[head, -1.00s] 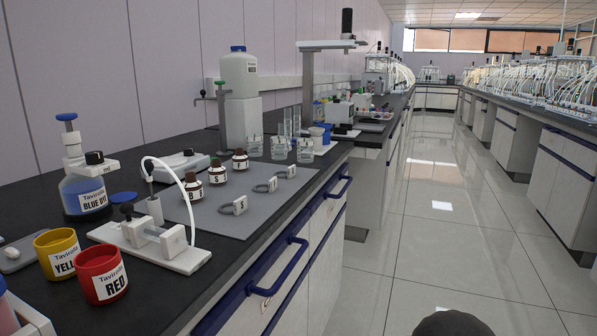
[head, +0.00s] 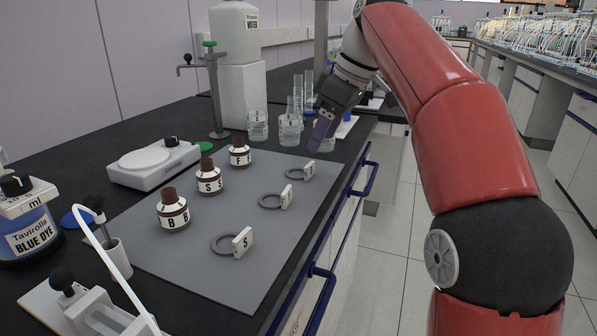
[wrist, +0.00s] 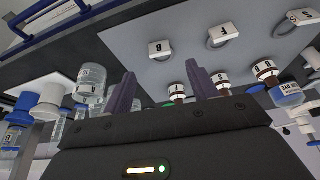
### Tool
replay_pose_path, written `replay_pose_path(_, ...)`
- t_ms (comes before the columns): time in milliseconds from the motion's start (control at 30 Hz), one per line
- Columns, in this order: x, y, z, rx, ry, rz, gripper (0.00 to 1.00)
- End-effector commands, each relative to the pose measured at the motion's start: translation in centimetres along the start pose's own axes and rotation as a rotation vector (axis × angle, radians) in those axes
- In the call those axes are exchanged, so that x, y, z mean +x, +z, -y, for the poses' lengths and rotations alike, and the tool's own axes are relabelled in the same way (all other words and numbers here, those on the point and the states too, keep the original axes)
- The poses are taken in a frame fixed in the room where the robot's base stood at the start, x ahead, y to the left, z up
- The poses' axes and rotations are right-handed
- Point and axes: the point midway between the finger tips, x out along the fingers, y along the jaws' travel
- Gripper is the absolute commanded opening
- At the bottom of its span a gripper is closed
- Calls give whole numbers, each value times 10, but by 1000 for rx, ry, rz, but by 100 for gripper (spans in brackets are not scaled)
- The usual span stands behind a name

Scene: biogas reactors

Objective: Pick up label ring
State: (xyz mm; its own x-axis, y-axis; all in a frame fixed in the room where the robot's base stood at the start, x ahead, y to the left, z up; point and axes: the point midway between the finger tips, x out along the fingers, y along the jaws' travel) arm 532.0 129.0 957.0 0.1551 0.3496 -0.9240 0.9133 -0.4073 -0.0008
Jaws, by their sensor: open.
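Three grey label rings with white tags lie in a row on the grey mat (head: 200,272). The near ring, tagged S (head: 242,242), and the middle ring, tagged F (head: 286,196), are in clear view. The far ring (head: 308,171) is tagged B, which reads in the wrist view (wrist: 160,48). Brown bottles marked B (head: 173,213), S (head: 209,180) and F (head: 240,154) stand left of the rings. My gripper (head: 322,135) is open and empty, above the far end of the mat, beyond the B ring. Its purple fingers are apart in the wrist view (wrist: 161,85).
Glass beakers (head: 289,130) stand just behind my gripper. Blue drawer handles (head: 322,300) jut from the bench front.

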Motion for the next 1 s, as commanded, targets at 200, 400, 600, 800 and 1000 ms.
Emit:
replay_pose_path(200,27,1,1,-1,-2,1,58)
replay_pose_path(400,57,3,1,0,-1,1,58)
replay_pose_path(600,72,2,1,1,0,1,58)
replay_pose_path(800,72,2,0,1,1,0,58)
replay_pose_path(1000,72,2,0,2,1,0,33)
